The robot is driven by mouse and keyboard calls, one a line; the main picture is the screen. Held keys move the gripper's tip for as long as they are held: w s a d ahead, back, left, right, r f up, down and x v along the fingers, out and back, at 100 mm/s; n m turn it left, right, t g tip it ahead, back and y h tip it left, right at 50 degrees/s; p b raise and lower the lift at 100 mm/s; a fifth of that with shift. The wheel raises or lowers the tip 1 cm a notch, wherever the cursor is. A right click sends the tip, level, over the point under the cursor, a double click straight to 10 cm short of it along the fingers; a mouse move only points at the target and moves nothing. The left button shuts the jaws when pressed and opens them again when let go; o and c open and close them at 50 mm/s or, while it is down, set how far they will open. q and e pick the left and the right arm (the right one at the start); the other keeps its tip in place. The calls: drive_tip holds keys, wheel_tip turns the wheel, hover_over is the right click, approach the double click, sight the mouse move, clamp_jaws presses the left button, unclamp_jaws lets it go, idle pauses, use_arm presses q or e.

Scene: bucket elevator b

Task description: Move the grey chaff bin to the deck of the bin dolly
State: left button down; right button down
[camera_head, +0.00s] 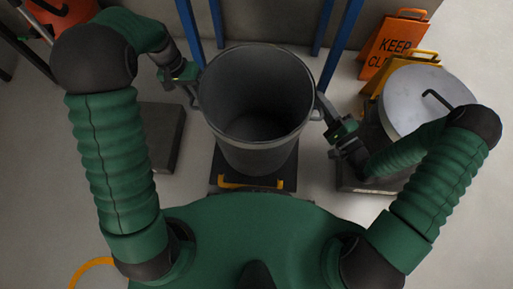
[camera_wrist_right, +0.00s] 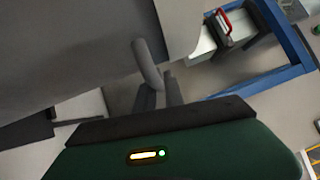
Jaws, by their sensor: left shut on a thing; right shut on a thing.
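The grey chaff bin (camera_head: 257,140) is upright, open-topped and appears empty, in the middle of the head view. My left gripper (camera_head: 193,86) is shut on the handle at its left rim. My right gripper (camera_head: 323,111) is shut on the handle at its right rim. In the right wrist view, the fingers (camera_wrist_right: 160,97) close around the curved grey handle (camera_wrist_right: 147,62) beside the bin wall (camera_wrist_right: 75,50). A dark low platform (camera_head: 284,178) with a yellow bar shows under the bin; I cannot tell whether the bin touches it or whether this is the bin dolly.
Another dark low slab (camera_head: 163,138) lies bare at the left. A lidded bin (camera_head: 425,95) stands on a base at the right, near orange warning signs (camera_head: 392,42). Blue frame posts (camera_head: 340,42) stand behind the bin. An orange object (camera_head: 62,22) is at the back left.

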drive_tip(key=shift+a, duration=0.1)
